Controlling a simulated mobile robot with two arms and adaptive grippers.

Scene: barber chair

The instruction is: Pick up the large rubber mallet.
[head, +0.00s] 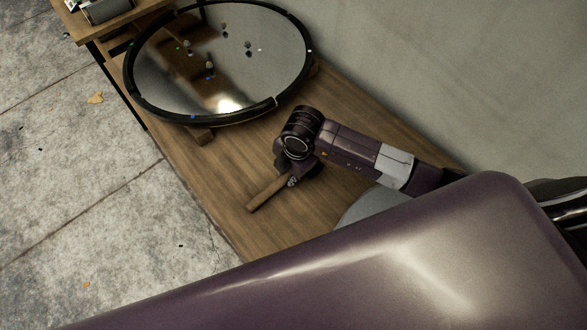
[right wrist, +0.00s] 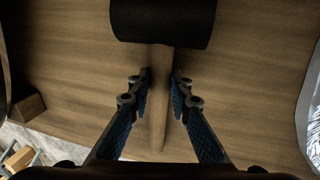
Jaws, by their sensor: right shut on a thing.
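The large rubber mallet has a thick black head (right wrist: 163,22) and a light wooden handle (right wrist: 159,120) in the right wrist view. In the head view its handle (head: 268,192) shows at the wooden tabletop, and its head is largely hidden by my arm. My right gripper (head: 293,180) is at the mallet from above. In the right wrist view the right gripper (right wrist: 160,92) has its blue-padded fingers on both sides of the handle, below the head, shut on it. I cannot tell whether the mallet is clear of the table. My left gripper is not in view.
A round black-framed mirror (head: 128,75) lies tilted on the wooden table (head: 225,185) behind the mallet. A grey rounded object (head: 362,208) sits to the right. A grey wall (head: 440,80) borders the table. Crumpled shiny plastic (right wrist: 310,115) is at the wrist view's right edge.

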